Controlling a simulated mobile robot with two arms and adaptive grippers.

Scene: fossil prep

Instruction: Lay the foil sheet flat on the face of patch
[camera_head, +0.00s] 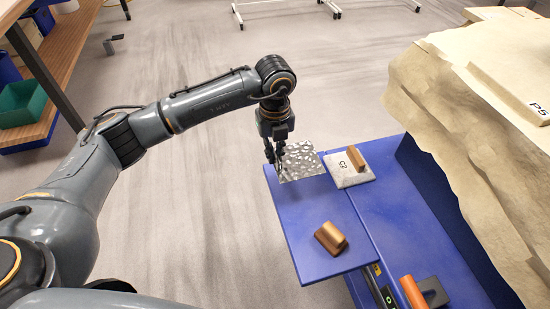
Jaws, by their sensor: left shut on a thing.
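The foil sheet (303,162) is silver, crinkled and roughly square. My left gripper (274,162) points down and is shut on its left edge. The sheet spreads to the right of the fingers, over the far end of the blue work surface (296,205); I cannot tell whether it touches the surface. A large tan, rough block (440,115) at the right carries a raised slab marked P5 (510,88). Which face is the patch is not clear to me. My right gripper is not in view.
A pale pad marked G2 (340,177) with a copper-brown block (356,158) sits just right of the foil. Another copper-brown block (330,237) lies nearer. An orange-handled tool (413,292) is at the front. A wooden shelf (60,50) with bins stands left; open floor lies between.

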